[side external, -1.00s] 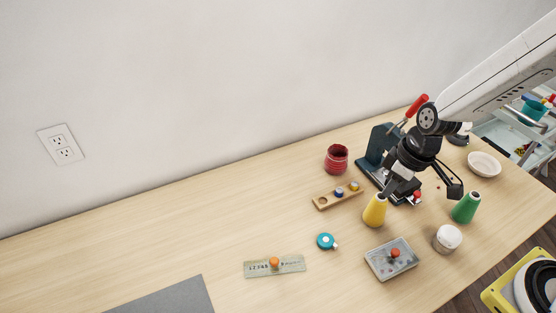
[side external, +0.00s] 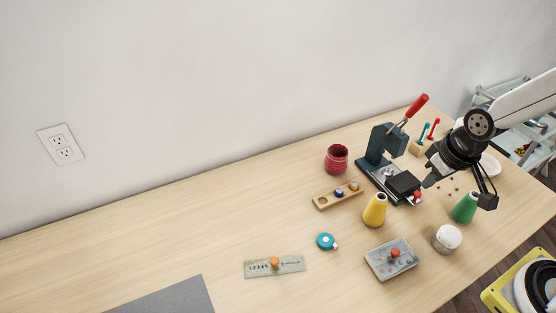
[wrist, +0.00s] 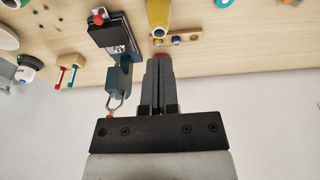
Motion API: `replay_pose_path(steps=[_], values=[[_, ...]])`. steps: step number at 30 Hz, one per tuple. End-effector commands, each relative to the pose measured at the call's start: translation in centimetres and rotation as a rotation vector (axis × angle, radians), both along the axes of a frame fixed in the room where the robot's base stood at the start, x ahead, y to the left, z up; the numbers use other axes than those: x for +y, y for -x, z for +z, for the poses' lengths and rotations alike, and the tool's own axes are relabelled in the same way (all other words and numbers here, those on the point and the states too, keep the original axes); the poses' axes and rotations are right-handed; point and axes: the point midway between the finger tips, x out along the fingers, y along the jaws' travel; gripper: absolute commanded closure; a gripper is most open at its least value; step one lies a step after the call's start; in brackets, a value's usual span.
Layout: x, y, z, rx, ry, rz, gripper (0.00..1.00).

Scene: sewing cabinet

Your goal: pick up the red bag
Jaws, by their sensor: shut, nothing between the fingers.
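The red bag (side external: 336,159) stands upright on the table behind the wooden strip, left of the dark press. It is open at the top. In the wrist view a small red patch (wrist: 160,55) shows just beyond my fingertips, mostly hidden by them, probably the bag. My gripper (side external: 429,181) is shut and empty. It is above the table to the right of the press, well apart from the bag. In the wrist view its two fingers (wrist: 158,62) lie together.
The press (side external: 385,145) with its red handle stands between my gripper and the bag. A yellow cone (side external: 375,210), wooden strip (side external: 338,195), green cone (side external: 466,207), white jar (side external: 447,238) and grey box (side external: 391,259) are nearby. The table's left side is mostly clear.

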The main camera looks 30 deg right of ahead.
Motion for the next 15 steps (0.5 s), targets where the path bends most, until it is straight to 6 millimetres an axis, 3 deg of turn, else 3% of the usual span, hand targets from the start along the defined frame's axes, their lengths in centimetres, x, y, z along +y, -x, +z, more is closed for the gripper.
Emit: replay_pose_path(steps=[13,14,15], values=[[0.02,-0.02,-0.01,0.0,-0.001,0.001,1.0],[0.02,-0.02,-0.01,0.0,-0.001,0.001,0.97],[0.02,-0.02,-0.01,0.0,-0.001,0.001,0.84]])
